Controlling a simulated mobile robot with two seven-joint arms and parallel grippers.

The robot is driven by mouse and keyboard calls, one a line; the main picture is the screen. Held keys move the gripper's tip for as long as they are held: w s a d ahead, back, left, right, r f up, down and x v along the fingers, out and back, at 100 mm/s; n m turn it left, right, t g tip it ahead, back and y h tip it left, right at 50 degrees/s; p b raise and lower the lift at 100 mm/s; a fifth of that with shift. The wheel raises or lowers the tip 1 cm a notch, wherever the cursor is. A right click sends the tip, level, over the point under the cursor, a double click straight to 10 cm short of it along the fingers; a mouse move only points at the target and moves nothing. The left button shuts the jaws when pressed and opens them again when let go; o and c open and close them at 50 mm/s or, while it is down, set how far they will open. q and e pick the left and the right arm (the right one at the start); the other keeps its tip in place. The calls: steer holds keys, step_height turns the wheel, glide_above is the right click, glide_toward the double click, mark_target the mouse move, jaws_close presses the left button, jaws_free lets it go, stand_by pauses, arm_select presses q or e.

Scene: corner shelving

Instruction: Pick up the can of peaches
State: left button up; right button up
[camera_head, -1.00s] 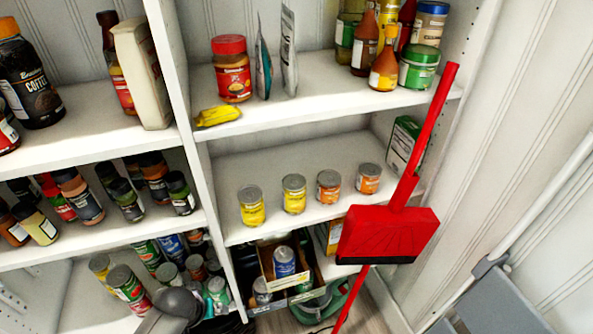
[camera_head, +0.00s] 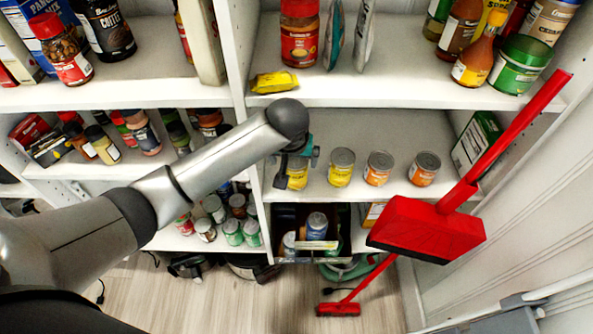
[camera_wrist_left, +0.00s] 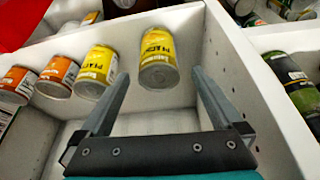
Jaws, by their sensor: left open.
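Four small cans stand in a row on the middle right shelf: two with yellow labels, two with orange. The leftmost yellow can (camera_head: 297,178) is partly hidden by my left gripper (camera_head: 298,158). The second yellow can (camera_head: 341,168) and the orange cans (camera_head: 378,169) (camera_head: 424,170) stand to its right. In the left wrist view, my open left gripper (camera_wrist_left: 161,74) faces the leftmost yellow can (camera_wrist_left: 158,58), which shows between the fingertips. I see no grip on it. The labels are too small to tell surely which can holds peaches. My right gripper is out of view.
A vertical divider (camera_head: 243,80) stands close left of my gripper, and a shelf board (camera_head: 400,92) lies above it. A red dustpan (camera_head: 425,228) hangs in front of the shelf's right side. A green box (camera_head: 476,143) stands at the right end.

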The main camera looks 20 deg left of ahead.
mark_target(295, 164)
arm_select(q)
steer(key=shift+x, duration=0.85)
steer(key=shift+b+x, duration=0.3)
steer(key=shift+x, duration=0.45)
steer(key=shift+b+x, duration=0.8)
steer(key=shift+x, duration=1.7)
steer(key=shift+d, duration=0.15)
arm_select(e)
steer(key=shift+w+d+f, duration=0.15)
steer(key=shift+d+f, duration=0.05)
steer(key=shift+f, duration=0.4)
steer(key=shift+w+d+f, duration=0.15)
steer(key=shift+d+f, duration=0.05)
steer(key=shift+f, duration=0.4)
arm_select(q)
jaws_close()
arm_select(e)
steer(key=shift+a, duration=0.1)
